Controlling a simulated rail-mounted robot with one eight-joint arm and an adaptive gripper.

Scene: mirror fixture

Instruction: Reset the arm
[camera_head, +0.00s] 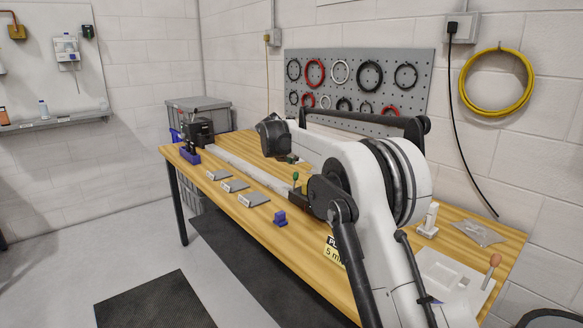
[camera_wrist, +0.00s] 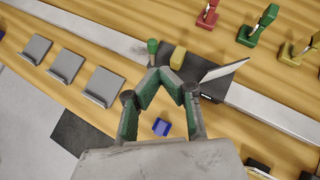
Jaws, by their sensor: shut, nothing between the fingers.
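My gripper (camera_wrist: 165,76) shows in the wrist view with its dark, green-lined fingers closed together at the tips and nothing between them. It appears above the bench, in front of a dark fixture (camera_wrist: 205,76) on a pale rail. A thin white-edged plate (camera_wrist: 224,70) stands tilted on the fixture. A green knob (camera_wrist: 152,46) and a yellow block (camera_wrist: 179,57) sit beside it. In the head view my white arm reaches across the bench from the lower right and hides part of the rail. The green knob also shows there (camera_head: 295,177).
Three grey holders (camera_head: 235,186) lie along the front of the wooden bench (camera_head: 300,262). A blue block (camera_head: 280,218) stands near the front edge; a blue piece also shows between the fingers' bases (camera_wrist: 161,127). Red, green and yellow clips (camera_wrist: 258,25) stand behind the rail. A pegboard (camera_head: 345,62) backs the bench.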

